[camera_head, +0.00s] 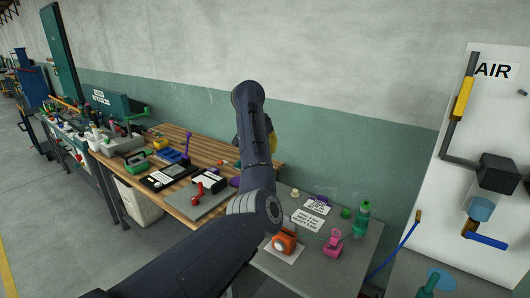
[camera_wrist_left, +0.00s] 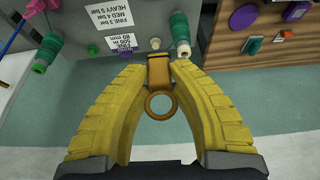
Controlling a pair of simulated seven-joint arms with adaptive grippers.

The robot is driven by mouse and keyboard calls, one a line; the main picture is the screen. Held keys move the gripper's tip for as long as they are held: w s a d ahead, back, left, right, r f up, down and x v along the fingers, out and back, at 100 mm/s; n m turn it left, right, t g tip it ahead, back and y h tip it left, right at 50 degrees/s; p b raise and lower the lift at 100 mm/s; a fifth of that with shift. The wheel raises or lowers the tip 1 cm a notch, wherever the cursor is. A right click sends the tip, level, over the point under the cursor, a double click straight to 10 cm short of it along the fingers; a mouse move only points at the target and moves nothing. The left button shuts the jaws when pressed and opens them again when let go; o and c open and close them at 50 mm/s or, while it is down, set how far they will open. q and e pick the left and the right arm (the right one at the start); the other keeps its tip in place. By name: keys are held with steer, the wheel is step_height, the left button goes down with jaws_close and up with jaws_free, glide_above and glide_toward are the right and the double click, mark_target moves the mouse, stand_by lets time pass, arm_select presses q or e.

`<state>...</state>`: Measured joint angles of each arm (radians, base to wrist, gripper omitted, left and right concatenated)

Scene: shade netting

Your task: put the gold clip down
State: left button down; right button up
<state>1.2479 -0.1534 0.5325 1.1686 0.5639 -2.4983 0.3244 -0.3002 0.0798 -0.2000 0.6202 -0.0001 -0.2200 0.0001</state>
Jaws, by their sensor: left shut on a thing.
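The gold clip (camera_wrist_left: 158,71), with a round ring at its lower end, shows in the left wrist view. My left gripper (camera_wrist_left: 159,60) is shut on its upper part, between two yellow ribbed fingers. The ring hangs free between the fingers. The clip appears to be held up, with the edge of a grey tabletop behind it; its height above that is hard to tell. In the head view my arm hides the clip and most of the gripper; only bits of yellow finger (camera_head: 272,142) show in front of the wall. My right gripper is in neither view.
The grey table (camera_head: 345,270) holds a printed card (camera_head: 307,220), an orange device (camera_head: 285,242), a pink device (camera_head: 333,243) and a green bottle-like item (camera_head: 361,217). A cluttered wooden bench (camera_head: 205,146) adjoins it. A white AIR panel (camera_head: 487,120) stands at right.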

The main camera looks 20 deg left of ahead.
arm_select(q)
step_height(320, 180, down, 25)
steer(key=shift+r, duration=0.2)
stand_by(1.0)
steer(key=shift+f, duration=0.15)
steer(key=c, duration=1.3)
jaws_free()
steer(key=shift+o, duration=0.2)
steer(key=shift+r, duration=0.4)
steer(key=v, duration=1.1)
steer(key=shift+s+r, duration=0.2)
steer(key=shift+r, duration=0.05)
steer(key=shift+a, duration=0.1)
